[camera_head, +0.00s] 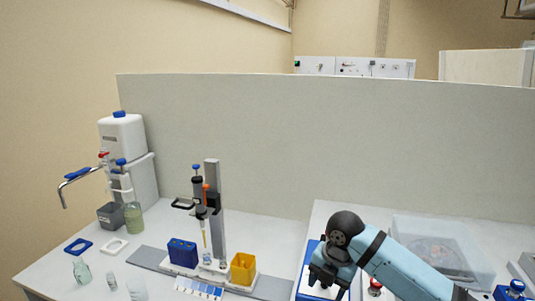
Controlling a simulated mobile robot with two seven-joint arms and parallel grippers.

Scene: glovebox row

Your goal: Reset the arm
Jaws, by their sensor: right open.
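My right arm (405,270) reaches in from the lower right, with pale blue links and a dark wrist joint. My right gripper (325,280) is dark and points down, open, over a blue and white item (308,268) on the right-hand bench. The gripper and wrist hide part of that item, so I cannot tell whether they touch. I see nothing held between the fingers. My left gripper is not in view.
A pipetting stand (213,190) rises mid-left, with a blue rack (183,252) and a yellow box (243,268) at its base. A white dispenser (122,140) and glassware stand left. A clear bin (445,240) sits behind my arm. A grey partition (330,140) closes off the back.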

